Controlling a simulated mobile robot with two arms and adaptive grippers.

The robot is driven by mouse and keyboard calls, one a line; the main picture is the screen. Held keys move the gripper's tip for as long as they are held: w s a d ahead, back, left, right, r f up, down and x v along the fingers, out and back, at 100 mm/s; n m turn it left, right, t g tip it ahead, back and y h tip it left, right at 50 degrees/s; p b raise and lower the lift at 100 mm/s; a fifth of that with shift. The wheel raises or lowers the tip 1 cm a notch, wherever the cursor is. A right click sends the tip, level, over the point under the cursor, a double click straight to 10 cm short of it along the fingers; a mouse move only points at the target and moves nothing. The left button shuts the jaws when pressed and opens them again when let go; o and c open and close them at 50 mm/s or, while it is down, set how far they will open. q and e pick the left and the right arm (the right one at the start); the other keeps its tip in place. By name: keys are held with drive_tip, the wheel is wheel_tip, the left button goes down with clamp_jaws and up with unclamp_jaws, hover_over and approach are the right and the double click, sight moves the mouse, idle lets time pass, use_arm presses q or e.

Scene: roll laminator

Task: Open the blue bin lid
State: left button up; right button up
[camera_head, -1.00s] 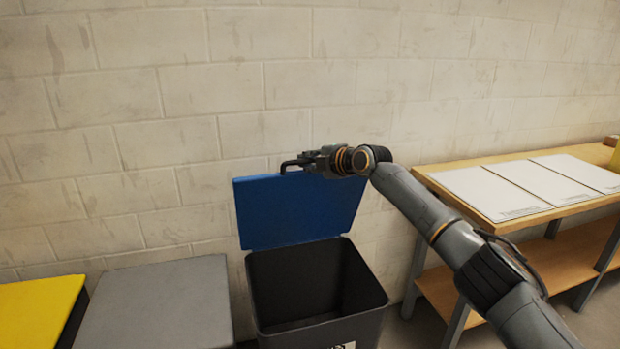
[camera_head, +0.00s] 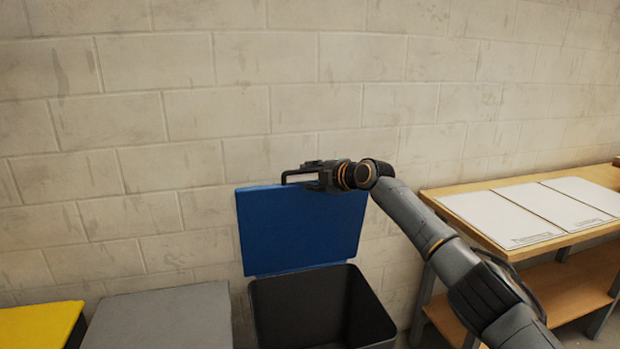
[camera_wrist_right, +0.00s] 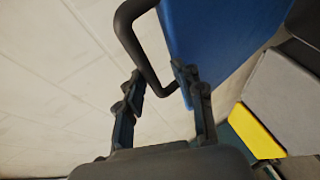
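The blue bin lid (camera_head: 300,230) stands raised, near upright, at the back of the dark bin (camera_head: 277,315), whose opening is uncovered. In the head view my right gripper (camera_head: 306,172) is at the lid's top edge, by the black handle (camera_head: 287,178). In the right wrist view the lid (camera_wrist_right: 215,40) is at the upper right. The handle (camera_wrist_right: 140,52) reaches down between the spread fingers of my right gripper (camera_wrist_right: 158,72), which look open; whether a finger touches it I cannot tell. My left gripper is not in view.
A grey lid (camera_head: 160,318) and a yellow lid (camera_head: 38,325) lie flat to the left. A wooden table (camera_head: 480,208) with white sheets (camera_head: 520,215) stands to the right. A block wall (camera_head: 180,130) is close behind the blue lid.

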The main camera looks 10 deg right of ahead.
drive_tip(key=shift+f, duration=0.15)
drive_tip(key=v, duration=1.2)
idle(0.3)
